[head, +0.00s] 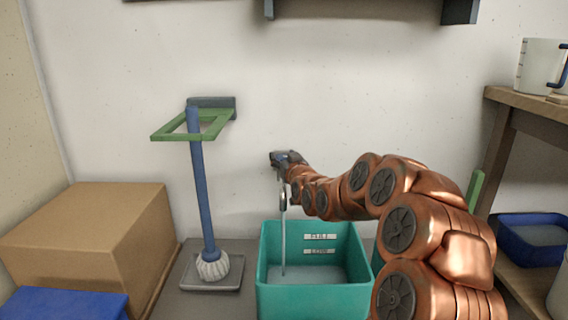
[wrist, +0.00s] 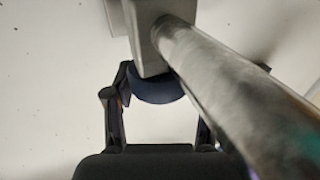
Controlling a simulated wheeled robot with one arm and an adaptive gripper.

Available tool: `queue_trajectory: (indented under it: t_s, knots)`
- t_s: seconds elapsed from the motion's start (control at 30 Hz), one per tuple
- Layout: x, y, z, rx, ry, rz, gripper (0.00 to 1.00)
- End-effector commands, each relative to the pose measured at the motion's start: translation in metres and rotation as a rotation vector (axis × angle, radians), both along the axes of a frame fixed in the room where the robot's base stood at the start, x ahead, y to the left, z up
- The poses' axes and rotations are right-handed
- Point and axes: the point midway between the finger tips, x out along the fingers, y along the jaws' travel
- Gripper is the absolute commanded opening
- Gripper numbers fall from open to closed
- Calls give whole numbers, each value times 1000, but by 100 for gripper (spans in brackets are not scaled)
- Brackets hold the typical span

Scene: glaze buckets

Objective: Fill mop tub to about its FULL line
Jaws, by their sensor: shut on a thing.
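The teal mop tub (head: 315,300) stands on the floor below the tap, with FULL and LOW labels on its inner back wall. Greyish water (head: 318,274) lies in it, its surface below the LOW label. A thin pale stream (head: 283,240) runs down into the tub from the tap spout (head: 283,200). My gripper (head: 284,160) is at the wall above the tub. In the wrist view its fingers are shut on the dark blue tap handle (wrist: 157,90), beside the grey metal spout (wrist: 225,80).
A blue-handled mop (head: 201,185) stands in a grey tray left of the tub, inside a green wall bracket (head: 165,132). A cardboard box (head: 90,230) is further left. A wooden shelf (head: 530,102) at right holds a white jug (head: 540,65) and a blue basin (head: 535,250).

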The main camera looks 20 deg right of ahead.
Motion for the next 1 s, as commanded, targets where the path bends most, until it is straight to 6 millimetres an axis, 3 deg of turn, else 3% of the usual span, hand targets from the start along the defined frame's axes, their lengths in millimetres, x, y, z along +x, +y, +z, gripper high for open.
queue_trajectory:
  t_s: [0.83, 0.87, 1.0]
  knots:
    - [0, 0, 1, 1, 0, -61, 21]
    - [0, 0, 1, 1, -1, -61, 59]
    - [0, 0, 1, 1, 0, -61, 73]
